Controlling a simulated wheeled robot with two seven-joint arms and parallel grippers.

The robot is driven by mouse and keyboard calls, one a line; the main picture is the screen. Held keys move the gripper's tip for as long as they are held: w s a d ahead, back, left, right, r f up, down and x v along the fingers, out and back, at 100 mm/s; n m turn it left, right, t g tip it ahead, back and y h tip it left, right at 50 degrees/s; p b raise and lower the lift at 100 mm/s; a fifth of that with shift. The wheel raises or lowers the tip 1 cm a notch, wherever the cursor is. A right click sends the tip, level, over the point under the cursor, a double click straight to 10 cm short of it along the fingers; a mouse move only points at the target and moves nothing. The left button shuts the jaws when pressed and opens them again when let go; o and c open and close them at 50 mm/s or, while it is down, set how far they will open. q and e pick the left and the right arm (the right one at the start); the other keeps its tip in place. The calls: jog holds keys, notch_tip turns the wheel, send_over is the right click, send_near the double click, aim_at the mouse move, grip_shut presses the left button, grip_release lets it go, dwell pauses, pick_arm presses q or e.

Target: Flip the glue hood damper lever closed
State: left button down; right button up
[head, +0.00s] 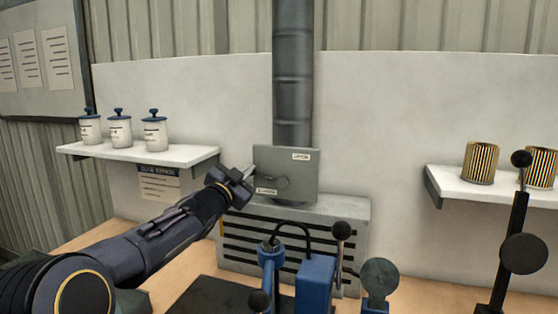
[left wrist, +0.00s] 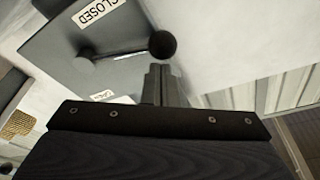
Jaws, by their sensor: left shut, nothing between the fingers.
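The glue hood's grey damper plate (head: 300,172) stands below the duct, with a label at its upper right and another at its lower left. In the left wrist view the plate (left wrist: 60,45) shows a label reading CLOSED (left wrist: 98,12); the other is partly hidden. The damper lever (left wrist: 120,56) runs from its pivot to a black knob (left wrist: 162,45). In the head view the lever (head: 272,180) points left, its end hidden by my gripper. My left gripper (head: 246,173) is shut and empty; its fingertips (left wrist: 160,70) are right by the knob. I cannot tell whether they touch.
A grey slatted box (head: 340,215) stands under the plate, and the duct (head: 293,90) rises above. A blue fixture (head: 315,280) with knobbed levers stands in front. A left shelf (head: 185,157) holds white jars; a right shelf (head: 450,188) holds filter cartridges (head: 480,163). A black knobbed lever (head: 516,225) rises at right.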

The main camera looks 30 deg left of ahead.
pick_arm(q)
jog(key=shift+a+f+n+y+b, duration=0.15)
jog(key=shift+f+n+y+b, duration=0.1)
jog(key=shift+f+n+b, duration=0.4)
jog(key=shift+a+f+n+y+b, duration=0.1)
jog(key=shift+f+n+y+b, duration=0.25)
jog(key=shift+n, duration=0.6)
pick_arm(e)
jog(key=shift+f, duration=1.1)
pick_arm(q)
jog(key=shift+f, duration=0.1)
